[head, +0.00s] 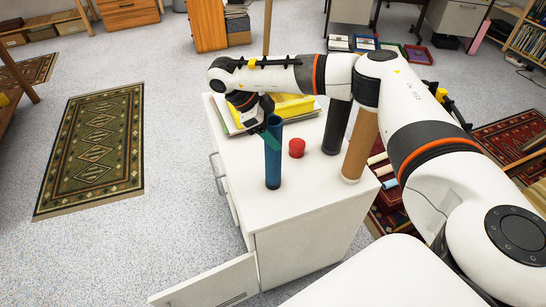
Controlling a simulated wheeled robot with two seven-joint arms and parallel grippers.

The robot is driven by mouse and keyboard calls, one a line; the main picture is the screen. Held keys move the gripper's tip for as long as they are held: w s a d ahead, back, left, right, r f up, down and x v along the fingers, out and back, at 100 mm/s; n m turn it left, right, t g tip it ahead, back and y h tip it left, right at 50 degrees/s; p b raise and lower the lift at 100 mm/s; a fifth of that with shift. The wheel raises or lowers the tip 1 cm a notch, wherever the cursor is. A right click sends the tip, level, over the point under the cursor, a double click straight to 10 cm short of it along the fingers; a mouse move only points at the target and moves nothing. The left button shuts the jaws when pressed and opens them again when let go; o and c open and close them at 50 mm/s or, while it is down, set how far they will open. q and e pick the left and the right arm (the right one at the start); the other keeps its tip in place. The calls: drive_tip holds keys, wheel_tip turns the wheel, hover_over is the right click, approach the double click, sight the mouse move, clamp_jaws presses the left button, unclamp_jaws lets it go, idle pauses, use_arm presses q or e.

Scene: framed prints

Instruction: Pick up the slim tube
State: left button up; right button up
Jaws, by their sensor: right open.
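Three tubes stand upright on the white cabinet (310,200). A slim blue tube (273,165) is at the front left and looks the narrowest. A black tube (334,135) and a wider brown tube (359,148) stand to its right, partly behind my right arm. My right gripper (267,127) is open, pointing down at the upper part of the blue tube. A green piece shows there against the tube; I cannot tell whether the fingers touch the tube. My left gripper is not in view.
A small red object (296,148) stands right of the blue tube. Yellow and other papers (292,106) lie at the cabinet's back, under my right arm. A cabinet door (205,287) hangs open at the lower left. Patterned rugs (95,145) lie on the floor.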

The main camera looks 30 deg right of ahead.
clamp_jaws()
